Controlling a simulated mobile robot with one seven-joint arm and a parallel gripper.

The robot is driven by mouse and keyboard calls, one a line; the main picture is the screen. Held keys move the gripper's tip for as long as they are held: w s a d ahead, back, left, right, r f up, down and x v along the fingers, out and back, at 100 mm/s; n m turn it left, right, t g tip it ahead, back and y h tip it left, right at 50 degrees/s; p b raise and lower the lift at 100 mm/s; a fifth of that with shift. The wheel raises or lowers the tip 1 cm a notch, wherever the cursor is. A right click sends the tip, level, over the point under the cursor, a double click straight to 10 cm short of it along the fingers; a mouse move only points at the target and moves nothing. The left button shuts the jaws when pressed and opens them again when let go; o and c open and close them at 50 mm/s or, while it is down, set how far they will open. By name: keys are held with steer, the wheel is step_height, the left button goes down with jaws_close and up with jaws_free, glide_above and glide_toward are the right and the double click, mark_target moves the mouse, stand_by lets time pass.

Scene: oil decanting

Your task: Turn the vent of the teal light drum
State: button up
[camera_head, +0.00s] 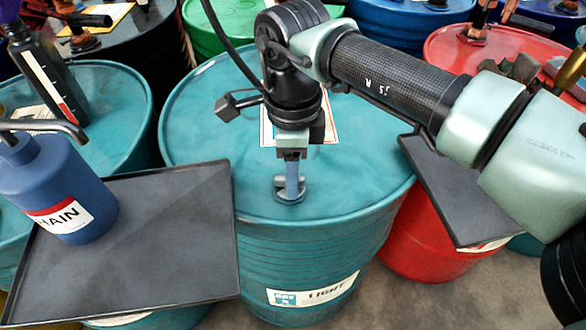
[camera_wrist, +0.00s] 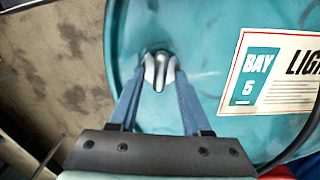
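The teal light drum (camera_head: 300,245) stands upright in the middle of the head view, with a "LIGHT" label on its side. Its vent (camera_head: 288,193) is a small fitting on the lid near the front rim. The vent also shows in the wrist view (camera_wrist: 159,73) as a grey metal piece with a narrow bar in the middle. My gripper (camera_head: 291,178) points down over the vent. In the wrist view its two blue fingers (camera_wrist: 160,80) stand apart, one on each side of the vent. Whether their tips touch it cannot be told.
A dark tray (camera_head: 170,235) at the left bears a blue pump bottle (camera_head: 60,190) and overlaps the drum's left side. Another dark tray (camera_head: 460,195) is at the right, below my arm. A red drum (camera_head: 420,240) and several other drums crowd around. A paper label lies on the lid.

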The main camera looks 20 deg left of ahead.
step_height(320, 180, up, 13)
steer(key=p, duration=0.1)
stand_by(0.6)
stand_by(0.3)
